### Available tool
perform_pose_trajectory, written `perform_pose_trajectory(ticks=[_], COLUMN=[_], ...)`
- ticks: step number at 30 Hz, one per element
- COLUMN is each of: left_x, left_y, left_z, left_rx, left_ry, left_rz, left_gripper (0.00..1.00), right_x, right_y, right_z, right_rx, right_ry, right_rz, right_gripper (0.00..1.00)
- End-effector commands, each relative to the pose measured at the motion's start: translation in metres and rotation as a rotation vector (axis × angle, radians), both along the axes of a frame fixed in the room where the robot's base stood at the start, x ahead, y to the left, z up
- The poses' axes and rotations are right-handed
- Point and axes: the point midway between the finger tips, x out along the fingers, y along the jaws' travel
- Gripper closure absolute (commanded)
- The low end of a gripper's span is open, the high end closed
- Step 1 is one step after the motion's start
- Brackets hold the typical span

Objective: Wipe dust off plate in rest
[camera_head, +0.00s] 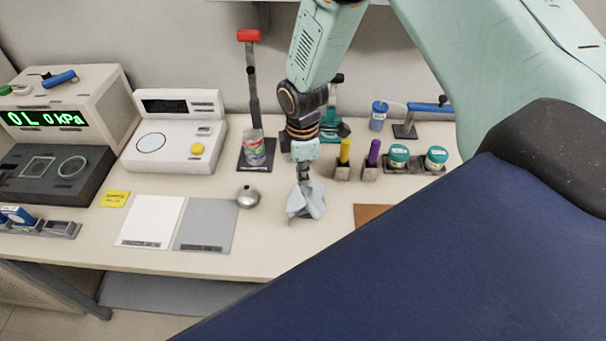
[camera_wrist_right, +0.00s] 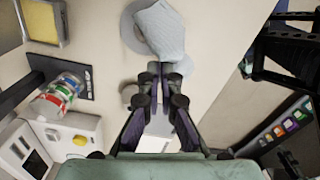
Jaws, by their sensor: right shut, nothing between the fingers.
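My right gripper (camera_head: 304,181) reaches down from the top over the table, its fingers shut and empty. A pale blue-grey crumpled cloth (camera_head: 308,203) is just below its fingertips. In the right wrist view the shut fingers (camera_wrist_right: 160,72) are beside the cloth (camera_wrist_right: 163,30), which partly covers a grey disc (camera_wrist_right: 131,36) on the table. A dark box (camera_head: 90,185) at the left carries a square frame (camera_head: 38,168) and a round ring (camera_head: 72,167). I cannot tell which piece is the plate in its rest, and no dust is discernible. My left gripper is out of view.
A white instrument (camera_head: 205,108), a clear cup (camera_head: 255,148) and a small round metal vessel (camera_head: 248,197) stand left of the gripper. White (camera_head: 152,221) and grey (camera_head: 205,225) mats lie in front. Yellow and purple-topped holders and green-lidded jars (camera_head: 398,155) are right.

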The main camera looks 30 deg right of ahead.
Motion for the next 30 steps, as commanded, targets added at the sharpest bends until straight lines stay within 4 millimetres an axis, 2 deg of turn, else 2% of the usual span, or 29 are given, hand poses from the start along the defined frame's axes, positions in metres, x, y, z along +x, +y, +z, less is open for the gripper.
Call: perform_pose_trajectory(ticks=[9, 30], left_x=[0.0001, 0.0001], left_y=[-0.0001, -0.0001], left_z=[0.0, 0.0], left_rx=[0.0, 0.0], left_ry=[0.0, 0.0], left_rz=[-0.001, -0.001], left_gripper=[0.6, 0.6], right_x=[-0.0034, -0.0004], right_y=[-0.0035, 0.0001], right_z=[-0.0003, -0.0003], right_rx=[0.001, 0.0], right_ry=[0.002, 0.001], right_rz=[-0.032, -0.028], right_gripper=[1.0, 0.4])
